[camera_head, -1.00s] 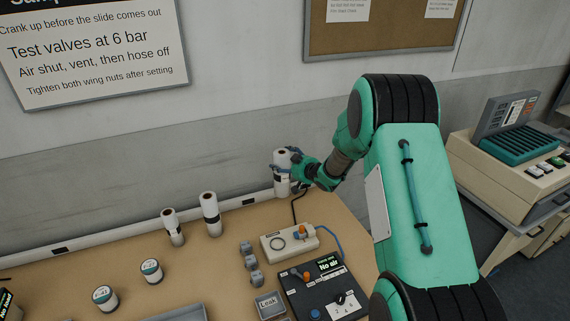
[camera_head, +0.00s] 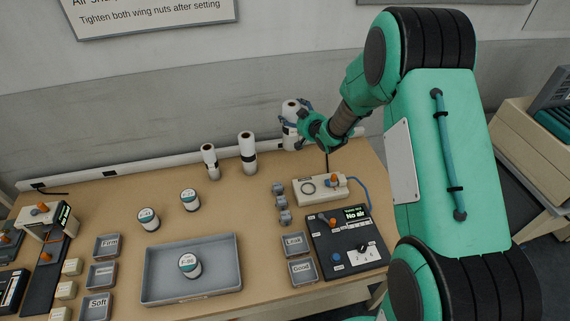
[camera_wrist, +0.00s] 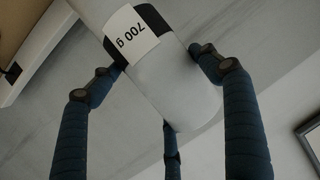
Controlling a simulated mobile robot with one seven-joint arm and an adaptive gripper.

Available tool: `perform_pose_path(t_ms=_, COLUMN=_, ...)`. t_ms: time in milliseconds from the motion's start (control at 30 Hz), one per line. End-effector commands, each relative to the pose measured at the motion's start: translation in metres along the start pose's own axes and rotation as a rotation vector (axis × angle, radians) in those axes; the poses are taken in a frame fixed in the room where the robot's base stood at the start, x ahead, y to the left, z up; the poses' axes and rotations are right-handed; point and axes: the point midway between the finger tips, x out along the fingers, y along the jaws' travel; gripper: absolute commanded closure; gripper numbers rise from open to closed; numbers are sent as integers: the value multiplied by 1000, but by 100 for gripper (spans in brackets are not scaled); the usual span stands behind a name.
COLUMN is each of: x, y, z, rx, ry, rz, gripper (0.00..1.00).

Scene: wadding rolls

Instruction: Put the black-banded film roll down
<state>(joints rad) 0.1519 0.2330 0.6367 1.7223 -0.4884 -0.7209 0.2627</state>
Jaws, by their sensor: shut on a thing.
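My gripper (camera_head: 303,124) is shut on a white roll (camera_head: 290,118) near the back right of the table. In the wrist view the held roll (camera_wrist: 185,85) is tilted across the picture and shows a black band and a "700 g" label. Blue fingers are around it. Whether its base touches the table is hard to tell. A slimmer white roll (camera_head: 210,161) and a taller white roll (camera_head: 248,153), both with dark bands, stand upright to its left.
A control panel (camera_head: 358,257) and a cream box with an orange lever (camera_head: 310,190) sit in front of the held roll. A grey tray (camera_head: 165,291) holds a small jar. A white rail (camera_head: 80,178) runs along the back edge.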

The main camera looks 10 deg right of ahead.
Motion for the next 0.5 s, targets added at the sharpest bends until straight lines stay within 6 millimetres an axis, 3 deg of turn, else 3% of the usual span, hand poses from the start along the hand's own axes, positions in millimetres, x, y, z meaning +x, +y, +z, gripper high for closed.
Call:
perform_pose_path(t_ms=200, x=-2, y=-26, z=-1, rx=0, ry=-2, rz=4, gripper=81)
perform_pose_path(t_ms=500, x=-2, y=-30, z=0, rx=-1, ry=-3, rz=6, gripper=81)
